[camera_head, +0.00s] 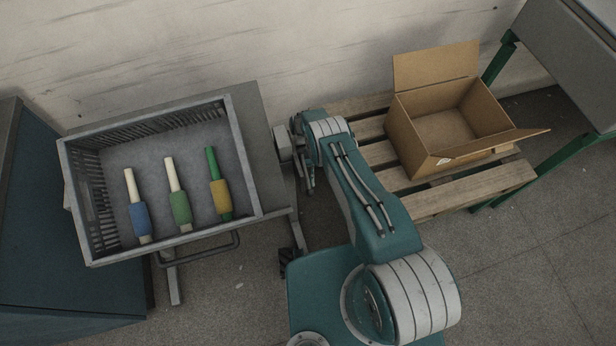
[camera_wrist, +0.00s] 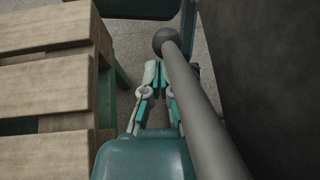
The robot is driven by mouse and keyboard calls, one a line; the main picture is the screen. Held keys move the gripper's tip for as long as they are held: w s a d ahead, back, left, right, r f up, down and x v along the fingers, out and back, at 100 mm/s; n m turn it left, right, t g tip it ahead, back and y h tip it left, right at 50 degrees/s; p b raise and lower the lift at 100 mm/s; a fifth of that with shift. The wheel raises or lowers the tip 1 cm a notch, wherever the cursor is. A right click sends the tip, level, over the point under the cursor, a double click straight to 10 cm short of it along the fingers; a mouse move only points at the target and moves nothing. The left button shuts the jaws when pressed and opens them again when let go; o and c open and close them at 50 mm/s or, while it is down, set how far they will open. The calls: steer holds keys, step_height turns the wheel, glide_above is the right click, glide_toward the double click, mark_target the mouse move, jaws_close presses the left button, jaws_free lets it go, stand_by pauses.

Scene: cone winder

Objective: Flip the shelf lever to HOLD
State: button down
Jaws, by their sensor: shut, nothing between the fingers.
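In the wrist view, a grey rod with a dark round knob (camera_wrist: 167,38) runs close past the camera. It looks like a lever, but no HOLD mark or other label can be read. My gripper (camera_wrist: 156,74) is shut and empty, just left of the rod. Part of its right finger is hidden behind the rod, and I cannot tell whether they touch. In the head view, my gripper (camera_head: 309,190) points down between the grey stand and the pallet, small and partly hidden by my arm. I cannot make out the lever there.
A grey crate (camera_head: 75,205) with three wound bobbins (camera_head: 179,205) stands at left. An open cardboard box (camera_head: 408,140) sits on a wooden pallet (camera_head: 470,192) at right. The pallet's slats (camera_wrist: 45,95) and a dark panel (camera_wrist: 275,80) flank my gripper in the wrist view.

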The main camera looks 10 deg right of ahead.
steer(key=shift+s+d+r+g, duration=0.1)
steer(key=shift+s+r+g, duration=0.5)
steer(key=shift+g, duration=0.2)
steer(key=shift+r, duration=0.1)
